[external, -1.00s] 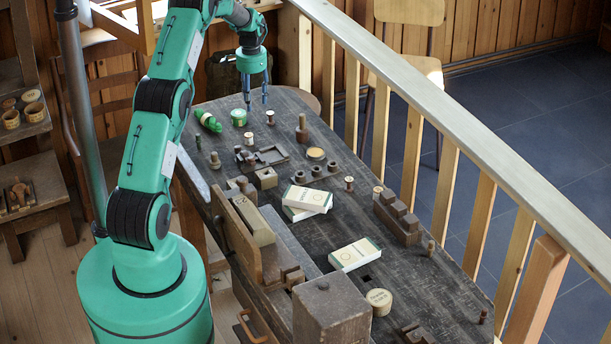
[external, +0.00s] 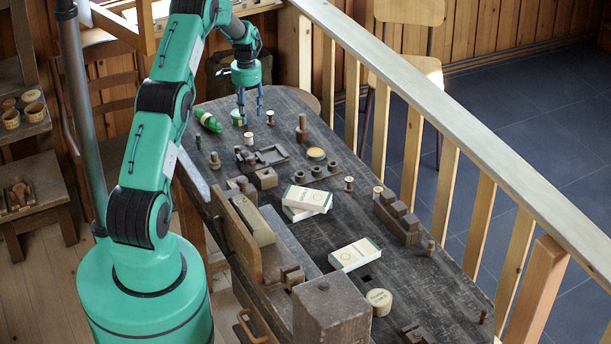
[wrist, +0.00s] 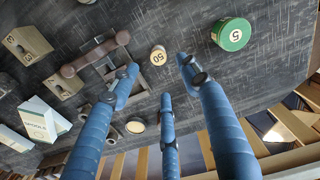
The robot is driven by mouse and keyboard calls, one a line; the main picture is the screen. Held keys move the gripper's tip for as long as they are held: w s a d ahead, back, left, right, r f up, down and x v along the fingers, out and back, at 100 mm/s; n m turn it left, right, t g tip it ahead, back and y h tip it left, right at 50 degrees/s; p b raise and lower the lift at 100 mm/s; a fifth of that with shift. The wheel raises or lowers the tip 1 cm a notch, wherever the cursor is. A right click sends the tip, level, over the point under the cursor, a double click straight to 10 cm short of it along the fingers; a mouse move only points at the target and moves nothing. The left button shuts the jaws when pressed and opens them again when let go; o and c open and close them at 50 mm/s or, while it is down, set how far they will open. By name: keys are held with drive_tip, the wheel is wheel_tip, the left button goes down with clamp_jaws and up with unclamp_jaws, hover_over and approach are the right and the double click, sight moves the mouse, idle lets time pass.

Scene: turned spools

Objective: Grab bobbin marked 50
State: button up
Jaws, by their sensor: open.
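The bobbin marked 50 (wrist: 158,56) stands upright on the dark bench, with its pale round top and number facing up in the wrist view. In the external view a small bobbin (external: 249,138) between the green tin and the dark tray appears to be the same one; its number is too small to read there. My gripper (wrist: 160,74) has blue fingers spread apart with nothing between them. In the external view my gripper (external: 251,118) is above the bench near the green tin, a little behind and above that bobbin, not touching it.
The green tin marked 5 (wrist: 233,34) stands close beside the bobbin. A dark tray with a brown bar (external: 268,155) lies on the other side. Another bobbin (external: 270,117) and a brown peg (external: 302,130) stand toward the railing.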

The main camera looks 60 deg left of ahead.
sight(251, 136)
drive_tip(key=shift+f, duration=2.65)
drive_tip(key=shift+d+f, duration=0.1)
drive_tip(key=shift+f, duration=2.5)
drive_tip(key=shift+c, duration=0.3)
drive_tip(key=c, duration=0.9)
